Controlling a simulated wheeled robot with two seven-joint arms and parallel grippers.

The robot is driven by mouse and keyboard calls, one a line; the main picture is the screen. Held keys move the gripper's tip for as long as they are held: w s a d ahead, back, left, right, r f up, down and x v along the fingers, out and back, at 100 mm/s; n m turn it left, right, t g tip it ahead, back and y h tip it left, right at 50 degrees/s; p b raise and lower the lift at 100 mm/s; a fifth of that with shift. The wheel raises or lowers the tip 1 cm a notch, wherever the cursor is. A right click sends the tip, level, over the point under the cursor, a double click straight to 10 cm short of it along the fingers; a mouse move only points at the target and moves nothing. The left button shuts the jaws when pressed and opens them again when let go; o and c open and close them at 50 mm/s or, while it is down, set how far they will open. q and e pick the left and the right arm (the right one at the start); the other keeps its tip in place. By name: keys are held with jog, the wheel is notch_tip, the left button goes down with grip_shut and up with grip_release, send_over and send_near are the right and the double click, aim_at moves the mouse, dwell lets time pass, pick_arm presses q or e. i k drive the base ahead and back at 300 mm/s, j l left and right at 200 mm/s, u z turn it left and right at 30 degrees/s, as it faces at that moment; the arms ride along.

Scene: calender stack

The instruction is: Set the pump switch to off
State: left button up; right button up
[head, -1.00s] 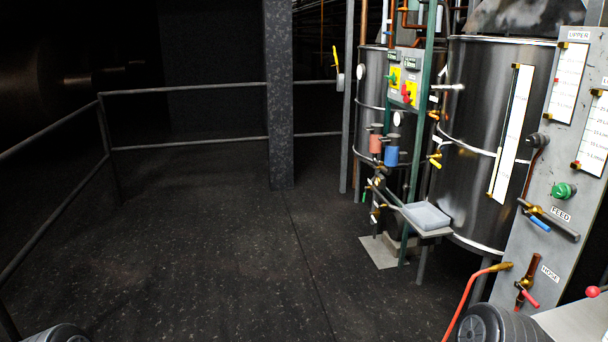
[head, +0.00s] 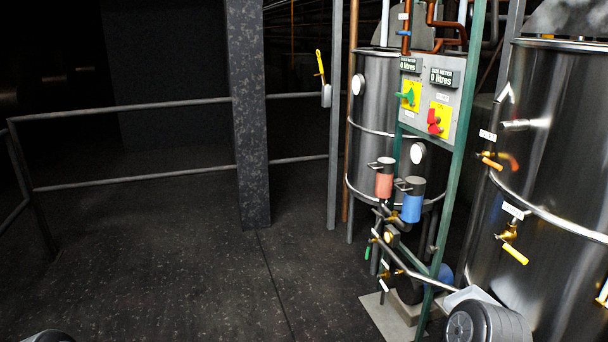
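A grey control panel (head: 451,95) is mounted on a green frame right of centre in the head view. It carries a green rotary switch (head: 405,97) and a red rotary switch (head: 434,122), each on a yellow plate. The small labels are too blurred to read, so I cannot tell which one is the pump switch. The green handle points roughly sideways and the red one stands closer to upright. Neither gripper is in view; only rounded grey-black parts of my arms show at the bottom edge. Nothing touches the switches.
Below the panel, a red canister (head: 384,183) and a blue canister (head: 411,205) sit among pipes and valves. A large steel tank (head: 550,150) with yellow-handled valves stands at right, a smaller tank (head: 372,100) behind the panel. Open dark floor (head: 170,260) lies left, bounded by railings and a pillar (head: 248,120).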

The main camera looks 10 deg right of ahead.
aim_at(433, 128)
jog(key=i+j+z, duration=0.1)
jog(key=i+z, duration=0.3)
jog(key=i+j+z, duration=0.15)
jog(key=i+z, duration=0.25)
jog(key=i+j+z, duration=0.25)
jog(key=z, duration=0.2)
jog(key=i+j+z, duration=0.25)
jog(key=j+z, duration=0.15)
jog(key=i+j+z, duration=0.15)
jog(key=j+z, duration=0.25)
jog(key=i+j+z, duration=0.1)
jog(key=j+z, duration=0.3)
jog(key=j, duration=0.25)
jog(key=j+z, duration=0.4)
jog(key=j, duration=0.15)
jog(key=j+z, duration=0.4)
jog(key=j, duration=0.15)
